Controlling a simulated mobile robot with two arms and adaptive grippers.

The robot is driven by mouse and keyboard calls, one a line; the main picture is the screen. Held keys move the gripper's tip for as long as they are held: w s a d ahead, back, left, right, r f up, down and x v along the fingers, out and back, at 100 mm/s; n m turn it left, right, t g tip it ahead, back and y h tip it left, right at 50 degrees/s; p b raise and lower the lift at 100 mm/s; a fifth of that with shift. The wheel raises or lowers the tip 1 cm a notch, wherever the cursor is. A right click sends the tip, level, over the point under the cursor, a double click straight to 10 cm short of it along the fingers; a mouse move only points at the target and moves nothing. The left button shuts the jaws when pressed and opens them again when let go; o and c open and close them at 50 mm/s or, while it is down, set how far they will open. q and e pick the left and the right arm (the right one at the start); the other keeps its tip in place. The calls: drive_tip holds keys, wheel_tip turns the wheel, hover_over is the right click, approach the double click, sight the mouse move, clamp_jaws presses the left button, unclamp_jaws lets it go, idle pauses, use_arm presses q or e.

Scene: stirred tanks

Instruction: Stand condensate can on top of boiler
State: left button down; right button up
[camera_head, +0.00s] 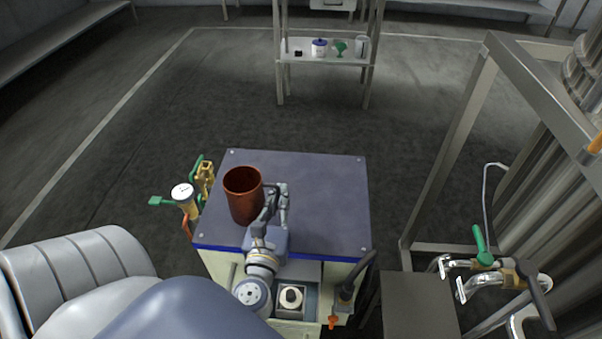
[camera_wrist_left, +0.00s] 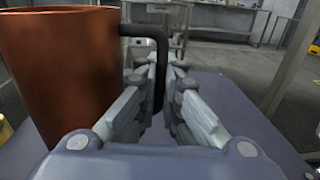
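The condensate can (camera_head: 243,197) is a copper-brown, open-topped cylinder with a black side handle. It is upright at the left part of the boiler's flat blue-grey top (camera_head: 325,195) and appears to rest on it. My left gripper (camera_head: 277,193) is just right of the can, low over the top. In the left wrist view, the can (camera_wrist_left: 60,70) is at the left and its handle (camera_wrist_left: 159,60) runs down between the fingers (camera_wrist_left: 163,85), which look closed on it. The can's base is hidden in that view. My right gripper is not in view.
Brass valve fittings with a gauge (camera_head: 184,192) and green levers stand at the boiler's left edge. A dark-handled fitting (camera_head: 350,285) is at its front right. A metal frame (camera_head: 460,150) with pipes stands right. A shelf (camera_head: 325,57) is behind. The top's right half is clear.

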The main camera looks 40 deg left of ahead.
use_arm(q)
drive_tip(key=w, duration=0.3)
drive_tip(key=w+a, duration=0.1)
drive_tip(key=w, duration=0.3)
drive_tip(key=w+f, duration=0.1)
drive_tip(key=w, duration=0.3)
drive_tip(key=shift+a, duration=0.15)
drive_tip(key=shift+w+f, duration=0.1)
drive_tip(key=shift+w, duration=0.2)
drive_tip(key=shift+f, duration=0.3)
wheel_tip(320, 180, down, 3)
drive_tip(key=shift+r+b, duration=0.2)
drive_tip(key=shift+b, duration=0.75)
drive_tip(key=shift+f, duration=0.1)
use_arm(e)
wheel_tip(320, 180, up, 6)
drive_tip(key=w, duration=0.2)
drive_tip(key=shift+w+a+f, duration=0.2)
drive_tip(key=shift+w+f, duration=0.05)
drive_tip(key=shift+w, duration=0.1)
use_arm(q)
drive_tip(key=shift+f, duration=0.1)
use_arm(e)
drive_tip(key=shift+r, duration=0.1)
use_arm(q)
drive_tip(key=c, duration=1.8)
unclamp_jaws()
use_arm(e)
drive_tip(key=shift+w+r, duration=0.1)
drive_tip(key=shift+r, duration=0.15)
